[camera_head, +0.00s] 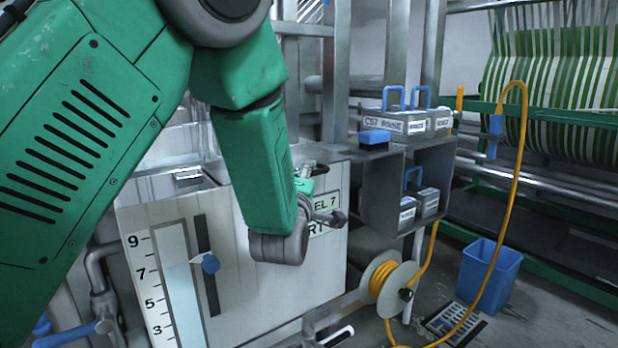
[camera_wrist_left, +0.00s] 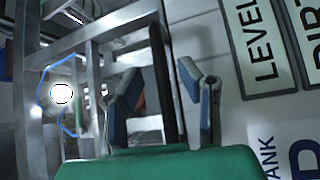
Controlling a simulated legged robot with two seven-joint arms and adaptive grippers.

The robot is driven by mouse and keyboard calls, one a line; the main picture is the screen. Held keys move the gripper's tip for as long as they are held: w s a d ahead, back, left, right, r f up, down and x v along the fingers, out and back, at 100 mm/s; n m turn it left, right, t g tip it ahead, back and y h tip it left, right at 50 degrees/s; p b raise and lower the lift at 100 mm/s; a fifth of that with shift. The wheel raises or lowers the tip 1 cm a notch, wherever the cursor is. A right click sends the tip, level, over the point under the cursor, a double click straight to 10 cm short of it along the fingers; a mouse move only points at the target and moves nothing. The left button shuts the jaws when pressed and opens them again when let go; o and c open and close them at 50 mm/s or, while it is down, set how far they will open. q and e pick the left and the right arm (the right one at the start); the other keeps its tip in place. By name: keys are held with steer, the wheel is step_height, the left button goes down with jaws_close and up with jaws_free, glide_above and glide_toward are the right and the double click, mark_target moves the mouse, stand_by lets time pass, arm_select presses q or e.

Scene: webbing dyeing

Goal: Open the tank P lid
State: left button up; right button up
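The tank (camera_head: 325,275) is a pale box with a level gauge on its front, partly hidden behind my left arm. Its signs are partly covered; in the left wrist view a sign (camera_wrist_left: 290,155) reads "TANK" with a cut-off blue letter. The lid is mostly hidden. My right gripper is out of view.
A metal shelf (camera_head: 372,200) with labelled, blue-handled boxes (camera_head: 405,122) stands close right of the tank. An orange hose reel (camera_head: 388,284) is below it. A blue bin (camera_head: 488,275) stands on the floor farther right. Metal posts rise behind the tank.

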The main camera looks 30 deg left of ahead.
arm_select(q)
steer(key=shift+w+a+f, duration=0.15)
steer(key=shift+w+a, duration=0.1)
steer(key=shift+a, duration=0.55)
steer(key=shift+d, duration=0.2)
jaws_close()
steer(key=shift+d, duration=0.1)
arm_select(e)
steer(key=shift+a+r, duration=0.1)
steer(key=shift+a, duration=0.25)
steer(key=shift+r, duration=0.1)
